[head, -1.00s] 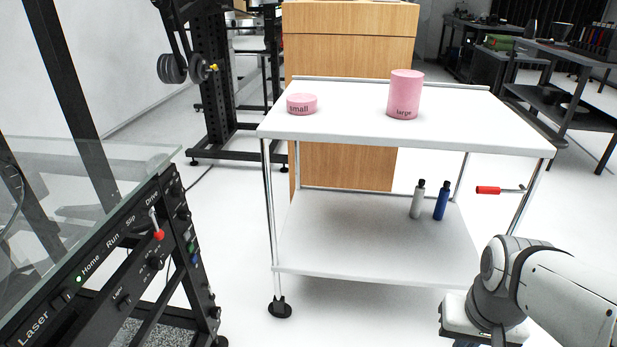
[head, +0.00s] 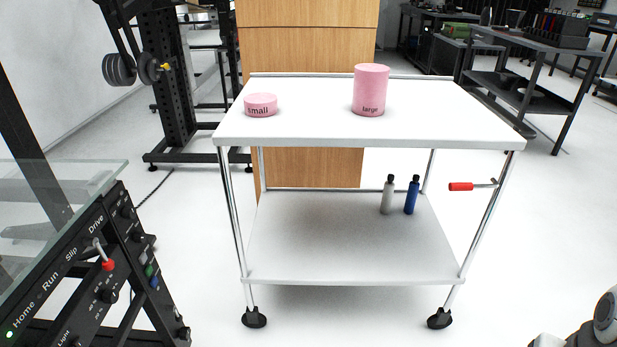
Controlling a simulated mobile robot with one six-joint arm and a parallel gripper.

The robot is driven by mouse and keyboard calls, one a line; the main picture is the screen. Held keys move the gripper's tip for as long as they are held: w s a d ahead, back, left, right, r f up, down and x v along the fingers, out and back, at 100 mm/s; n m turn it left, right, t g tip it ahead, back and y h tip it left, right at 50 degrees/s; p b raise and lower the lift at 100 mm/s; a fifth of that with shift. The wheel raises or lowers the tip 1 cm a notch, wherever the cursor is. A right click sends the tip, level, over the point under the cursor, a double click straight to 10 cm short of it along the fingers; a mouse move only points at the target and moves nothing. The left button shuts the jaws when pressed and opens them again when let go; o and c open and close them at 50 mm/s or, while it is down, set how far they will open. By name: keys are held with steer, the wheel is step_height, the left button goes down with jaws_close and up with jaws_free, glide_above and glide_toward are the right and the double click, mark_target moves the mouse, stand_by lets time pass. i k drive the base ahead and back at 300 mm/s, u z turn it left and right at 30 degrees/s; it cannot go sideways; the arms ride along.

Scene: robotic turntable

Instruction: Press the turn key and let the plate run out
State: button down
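The black control panel (head: 72,262) of the turntable machine stands at the left edge. It carries the printed words Home, Run, Slip and Drive, a lit green lamp beside Home, a red-tipped lever (head: 107,264) and several knobs and buttons. I cannot tell which control is the turn key. A glass sheet (head: 65,180) lies above the panel; the plate is not clearly in view. A small part of my arm shows at the lower right, far from the panel. My gripper is out of view.
A white cart (head: 370,142) stands ahead with a small pink cylinder (head: 261,108) and a large pink cylinder (head: 371,95) on top. Two bottles, grey (head: 388,196) and blue (head: 411,197), stand on its lower shelf. Clear floor lies between panel and cart.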

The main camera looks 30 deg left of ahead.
mark_target(148, 270)
steer(key=z, duration=0.1)
steer(key=k, duration=1.25)
steer(key=u, duration=1.5)
steer(key=i, duration=1)
steer(key=u, duration=0.05)
